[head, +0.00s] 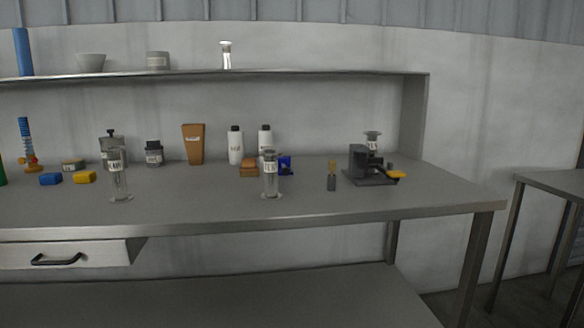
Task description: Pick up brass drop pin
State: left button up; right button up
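A small upright piece with a brass-coloured top and a dark grey lower part, which looks like the brass drop pin (332,168), stands on the grey workbench (330,205) in the right half of the head view. It is just left of a dark grey device (357,162) with a yellow part. Its fine detail is too small to tell. Neither of my grippers shows in the head view.
A glass cylinder (270,180) stands left of the pin, and another (118,183) farther left. Bottles (235,146) and blocks stand behind. A shelf (300,73) overhangs the back. The bench front near the pin is clear.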

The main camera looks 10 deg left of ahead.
aim_at(331, 163)
jog(key=i+l+u, duration=0.25)
jog(key=l, duration=0.8)
jog(key=l+u, duration=0.25)
jog(key=l, duration=0.75)
